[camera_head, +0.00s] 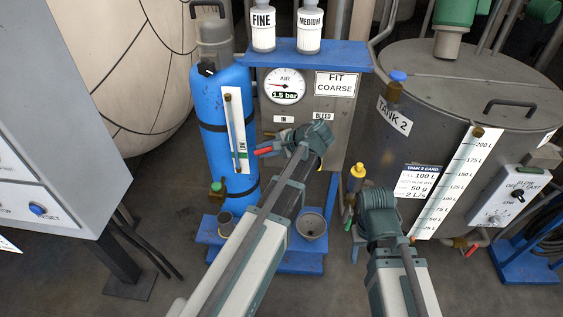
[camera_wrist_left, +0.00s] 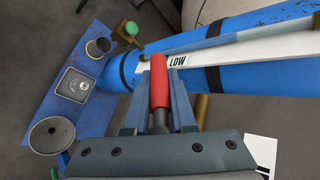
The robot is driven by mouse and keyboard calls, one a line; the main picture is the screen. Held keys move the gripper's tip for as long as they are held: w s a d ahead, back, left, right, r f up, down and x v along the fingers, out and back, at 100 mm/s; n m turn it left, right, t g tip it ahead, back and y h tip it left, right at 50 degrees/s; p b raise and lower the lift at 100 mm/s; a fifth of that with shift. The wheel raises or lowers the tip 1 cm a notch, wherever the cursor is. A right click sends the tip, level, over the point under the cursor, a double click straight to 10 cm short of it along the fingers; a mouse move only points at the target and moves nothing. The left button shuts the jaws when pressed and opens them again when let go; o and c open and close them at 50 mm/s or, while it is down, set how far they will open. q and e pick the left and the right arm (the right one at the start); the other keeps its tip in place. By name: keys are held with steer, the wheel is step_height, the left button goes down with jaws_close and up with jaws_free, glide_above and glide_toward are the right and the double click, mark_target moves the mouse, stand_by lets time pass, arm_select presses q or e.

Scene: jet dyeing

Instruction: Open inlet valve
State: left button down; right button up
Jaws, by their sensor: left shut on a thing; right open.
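The inlet valve's red lever handle (camera_head: 264,151) shows below the IN label (camera_head: 284,119) on the grey gauge panel, pointing left. My left gripper (camera_head: 277,148) is shut on this handle. In the left wrist view the red handle (camera_wrist_left: 160,82) lies between the two blue-grey fingers (camera_wrist_left: 160,105). The valve body is hidden behind my left gripper and arm.
A blue cylinder (camera_head: 217,110) with a LOW-marked level strip stands left of the panel. A blue base (camera_head: 290,262) carries a cup (camera_head: 225,224) and a round bowl (camera_head: 311,226). Tank 2 (camera_head: 435,90) stands at the right, a grey cabinet (camera_head: 70,110) at the left.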

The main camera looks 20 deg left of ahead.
mark_target(262, 149)
arm_select(q)
steer(key=shift+s+f+y+b, duration=0.1)
steer(key=shift+f+y+b, duration=0.05)
steer(key=shift+y+b, duration=0.3)
steer(key=shift+a+r+y+b, duration=0.15)
steer(key=shift+r+y+b, duration=0.05)
steer(key=shift+y+b, duration=0.2)
steer(key=shift+s+a+r+m+y+b, duration=0.1)
steer(key=shift+r+m+y+b, duration=0.1)
steer(key=shift+r+y+b, duration=0.35)
steer(key=shift+a+r+m+y+b, duration=0.1)
steer(key=shift+r+m+y+b, duration=0.15)
steer(key=shift+y+b, duration=0.45)
steer(key=shift+a+r+y+b, duration=0.1)
steer(key=shift+r+y+b, duration=0.35)
steer(key=shift+r+y, duration=0.05)
arm_select(e)
steer(key=shift+d+f, duration=0.15)
steer(key=shift+f, duration=1.35)
steer(key=shift+d+f, duration=0.15)
steer(key=shift+f, duration=1.3)
arm_select(q)
steer(key=c, duration=0.8)
jaws_free()
steer(key=shift+r, duration=0.1)
steer(key=shift+o, duration=0.2)
